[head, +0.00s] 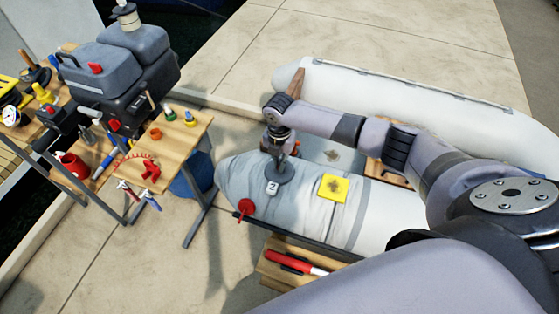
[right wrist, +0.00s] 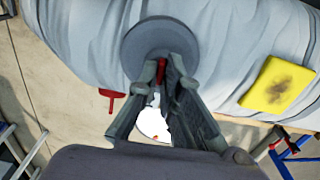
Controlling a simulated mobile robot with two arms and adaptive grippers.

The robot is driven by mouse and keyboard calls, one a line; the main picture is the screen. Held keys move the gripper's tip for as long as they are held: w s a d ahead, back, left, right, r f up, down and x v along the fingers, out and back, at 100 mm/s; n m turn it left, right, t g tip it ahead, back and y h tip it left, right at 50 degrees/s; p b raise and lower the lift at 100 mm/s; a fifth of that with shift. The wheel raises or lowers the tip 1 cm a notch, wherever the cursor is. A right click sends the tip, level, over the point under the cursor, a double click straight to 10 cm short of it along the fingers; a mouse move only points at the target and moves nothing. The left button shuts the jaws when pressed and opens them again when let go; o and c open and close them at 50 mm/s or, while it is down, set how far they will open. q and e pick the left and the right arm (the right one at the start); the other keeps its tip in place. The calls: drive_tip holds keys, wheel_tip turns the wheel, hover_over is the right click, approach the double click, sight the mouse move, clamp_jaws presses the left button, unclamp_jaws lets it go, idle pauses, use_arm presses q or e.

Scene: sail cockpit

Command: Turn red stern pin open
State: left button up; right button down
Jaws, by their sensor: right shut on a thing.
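A grey round disc (head: 283,177) sits on the grey-covered end of the white inflatable boat tube (head: 385,215). In the right wrist view the disc (right wrist: 148,45) lies just beyond my fingertips. My right gripper (head: 276,160) points down at the disc. In the right wrist view my right gripper (right wrist: 165,68) is shut on a small red part (right wrist: 160,71), apparently the red stern pin, standing at the disc. The fingers hide most of it, so its turned position cannot be told. My left gripper is not in view.
A red T-shaped piece (head: 246,207) is at the tube's near side. A white numbered tag (head: 272,188) and yellow patch (head: 333,188) are close by. An outboard motor (head: 120,75) and wooden bench (head: 185,140) stand left. Bare paving (head: 100,255) lies at lower left.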

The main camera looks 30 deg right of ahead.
drive_tip(key=c, duration=1.8)
unclamp_jaws()
drive_tip(key=shift+o, duration=0.2)
drive_tip(key=shift+r, duration=0.1)
wheel_tip(320, 180, up, 12)
